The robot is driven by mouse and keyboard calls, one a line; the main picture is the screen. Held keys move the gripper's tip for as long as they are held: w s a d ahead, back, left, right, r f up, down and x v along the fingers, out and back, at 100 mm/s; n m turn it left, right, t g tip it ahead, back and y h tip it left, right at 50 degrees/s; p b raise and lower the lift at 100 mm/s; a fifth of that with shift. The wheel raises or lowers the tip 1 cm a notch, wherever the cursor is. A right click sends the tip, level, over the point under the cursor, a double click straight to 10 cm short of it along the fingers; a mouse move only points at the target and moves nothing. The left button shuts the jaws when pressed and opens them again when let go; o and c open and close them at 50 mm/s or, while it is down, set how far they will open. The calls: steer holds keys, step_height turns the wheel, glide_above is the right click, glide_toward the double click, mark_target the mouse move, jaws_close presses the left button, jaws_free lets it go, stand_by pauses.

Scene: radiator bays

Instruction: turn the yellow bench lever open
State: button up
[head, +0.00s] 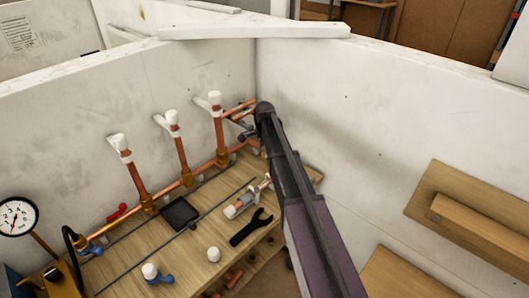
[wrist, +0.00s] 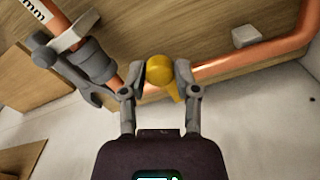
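The yellow bench lever (wrist: 160,72) shows in the wrist view as a rounded yellow cap with a short tail pointing down and right. My gripper (wrist: 160,70) has one finger on each side of it, with the fingertips very close to the cap. Whether both fingertips press on it cannot be made out. A copper pipe (wrist: 250,62) runs behind the lever to the right. In the head view my gripper (head: 248,128) is at the far corner of the bench, beside the end of the copper pipework. The lever cannot be made out in the head view.
The wooden bench (head: 130,258) holds upright copper pipes with white caps (head: 172,118), a black open-ended wrench (head: 251,227) and a dark tray (head: 180,213). A pressure gauge (head: 17,216) stands at left. White walls (head: 340,120) close in the corner; a wooden shelf (head: 470,215) is at right.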

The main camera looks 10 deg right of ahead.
jaws_close()
steer(key=shift+s+d+n, duration=0.1)
steer(key=shift+s+n, duration=0.05)
steer(key=shift+n, duration=0.25)
steer(key=shift+s+d+n, duration=0.15)
steer(key=shift+d+n, duration=1.1)
steer(key=shift+n, duration=1.65)
steer(key=shift+s+d+n, duration=0.1)
steer(key=shift+d+n, duration=1.15)
steer(key=shift+n, duration=1.65)
steer(key=shift+s+d+n, duration=0.15)
steer(key=shift+d+n, duration=1.1)
steer(key=shift+n, duration=1.65)
steer(key=o, duration=0.7)
jaws_free()
